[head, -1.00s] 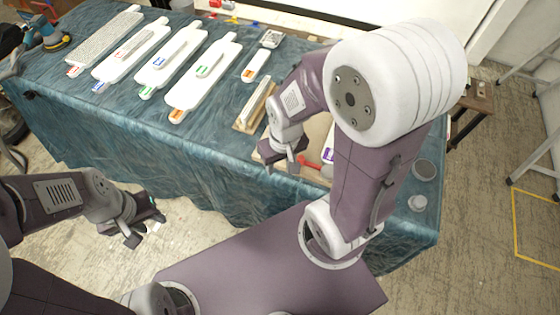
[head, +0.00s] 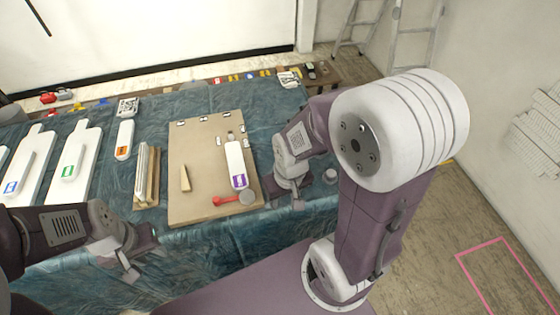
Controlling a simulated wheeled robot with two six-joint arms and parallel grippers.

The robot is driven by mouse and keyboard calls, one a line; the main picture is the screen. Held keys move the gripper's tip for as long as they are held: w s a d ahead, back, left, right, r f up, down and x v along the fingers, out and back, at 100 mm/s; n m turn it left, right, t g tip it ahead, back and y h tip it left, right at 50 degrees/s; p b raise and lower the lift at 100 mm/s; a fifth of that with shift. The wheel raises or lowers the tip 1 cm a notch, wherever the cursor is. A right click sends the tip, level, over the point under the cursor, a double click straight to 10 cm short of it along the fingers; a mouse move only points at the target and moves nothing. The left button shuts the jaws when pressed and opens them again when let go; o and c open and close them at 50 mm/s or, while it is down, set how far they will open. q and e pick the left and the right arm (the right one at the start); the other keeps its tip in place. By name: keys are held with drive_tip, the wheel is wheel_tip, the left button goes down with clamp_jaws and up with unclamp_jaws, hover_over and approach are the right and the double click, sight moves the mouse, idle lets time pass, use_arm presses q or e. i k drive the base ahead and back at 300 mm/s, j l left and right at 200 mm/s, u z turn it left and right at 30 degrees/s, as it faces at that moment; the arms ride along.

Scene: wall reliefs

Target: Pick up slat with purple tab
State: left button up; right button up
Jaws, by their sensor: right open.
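The slat with the purple tab (head: 235,160) is white and narrow. It lies on the right part of a tan board (head: 186,205) on the table, with its purple label at the near end. My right gripper (head: 297,200) is open and empty, to the right of the board and apart from the slat. My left gripper (head: 131,272) hangs at the table's near side, far left of the slat. Its fingers are too small and blurred to tell whether they are open.
A red-handled tool (head: 224,201) with a round grey head lies by the slat's near end. A wedge (head: 185,178) is on the board. A rack of thin strips (head: 146,176), an orange-tabbed slat (head: 124,139) and larger white slats (head: 76,165) are to the left.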

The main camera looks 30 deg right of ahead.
sight(240, 181)
drive_tip(key=z, duration=0.4)
drive_tip(key=j+z, duration=0.35)
drive_tip(key=k+j+z, duration=0.15)
drive_tip(key=z, duration=0.25)
drive_tip(key=k+j+z, duration=0.15)
drive_tip(key=j+z, duration=0.2)
